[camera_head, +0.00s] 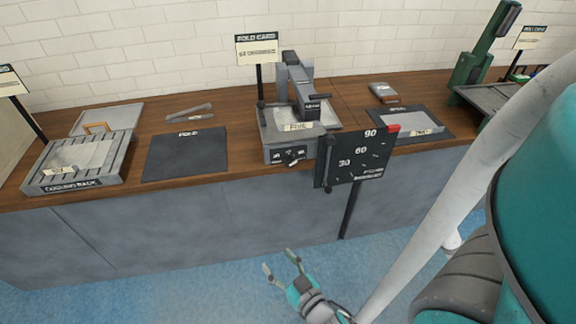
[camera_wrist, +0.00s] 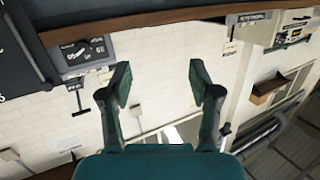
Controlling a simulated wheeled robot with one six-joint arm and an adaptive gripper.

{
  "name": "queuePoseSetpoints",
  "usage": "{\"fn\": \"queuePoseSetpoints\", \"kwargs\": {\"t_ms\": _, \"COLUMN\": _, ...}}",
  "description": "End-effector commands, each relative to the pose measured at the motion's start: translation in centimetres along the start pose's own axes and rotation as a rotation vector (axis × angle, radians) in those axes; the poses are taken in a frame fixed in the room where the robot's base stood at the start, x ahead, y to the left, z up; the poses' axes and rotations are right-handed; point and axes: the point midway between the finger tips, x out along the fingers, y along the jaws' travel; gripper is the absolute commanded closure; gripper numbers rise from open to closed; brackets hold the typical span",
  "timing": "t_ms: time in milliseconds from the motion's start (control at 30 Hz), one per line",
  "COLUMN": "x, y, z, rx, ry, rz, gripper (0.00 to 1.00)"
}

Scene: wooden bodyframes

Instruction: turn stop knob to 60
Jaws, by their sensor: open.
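A small dark knob (camera_head: 293,155) sits on the front panel of the grey folding machine (camera_head: 272,156) at the counter's front edge. Pale marks surround it, too small to read surely. The knob also shows in the wrist view (camera_wrist: 82,48), at upper left, where the scene appears upside down. My gripper (camera_head: 279,261) is open and empty, low in front of the counter and well apart from the knob. Its spread fingers show in the wrist view (camera_wrist: 160,80).
The wooden counter (camera_head: 215,105) holds a cooling rack (camera_head: 110,172) at left, a dark mat (camera_head: 185,158), a tray (camera_head: 428,137) right of the machine and a green machine (camera_head: 470,70). The angle plate overhangs the front edge. Blue floor (camera_head: 200,285) before the counter is clear.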

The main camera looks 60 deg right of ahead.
Motion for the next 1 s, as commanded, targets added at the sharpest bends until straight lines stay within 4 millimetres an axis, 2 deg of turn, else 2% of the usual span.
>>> {"fn": "queuePoseSetpoints", "kwargs": {"t_ms": 33, "x": 2.3, "y": 1.5, "z": -0.5, "rx": 0.008, "ry": 0.022, "rz": 0.047, "gripper": 0.37}}
{"fn": "queuePoseSetpoints", "kwargs": {"t_ms": 200, "x": 8.4, "y": 7.0, "z": -1.9, "rx": 0.038, "ry": 0.078, "rz": 0.19, "gripper": 0.37}}
{"fn": "queuePoseSetpoints", "kwargs": {"t_ms": 300, "x": 11.2, "y": 10.4, "z": -3.2, "rx": 0.054, "ry": 0.112, "rz": 0.268, "gripper": 0.37}}
{"fn": "queuePoseSetpoints", "kwargs": {"t_ms": 400, "x": 13.2, "y": 13.5, "z": -4.4, "rx": 0.066, "ry": 0.139, "rz": 0.333, "gripper": 0.37}}
{"fn": "queuePoseSetpoints", "kwargs": {"t_ms": 500, "x": 14.4, "y": 15.7, "z": -5.4, "rx": 0.073, "ry": 0.162, "rz": 0.376, "gripper": 0.37}}
{"fn": "queuePoseSetpoints", "kwargs": {"t_ms": 600, "x": 15.0, "y": 17.0, "z": -5.9, "rx": 0.078, "ry": 0.173, "rz": 0.402, "gripper": 0.37}}
{"fn": "queuePoseSetpoints", "kwargs": {"t_ms": 767, "x": 15.9, "y": 17.8, "z": -6.3, "rx": 0.081, "ry": 0.179, "rz": 0.412, "gripper": 0.37}}
{"fn": "queuePoseSetpoints", "kwargs": {"t_ms": 1000, "x": 18.9, "y": 19.1, "z": -6.9, "rx": 0.081, "ry": 0.18, "rz": 0.411, "gripper": 0.37}}
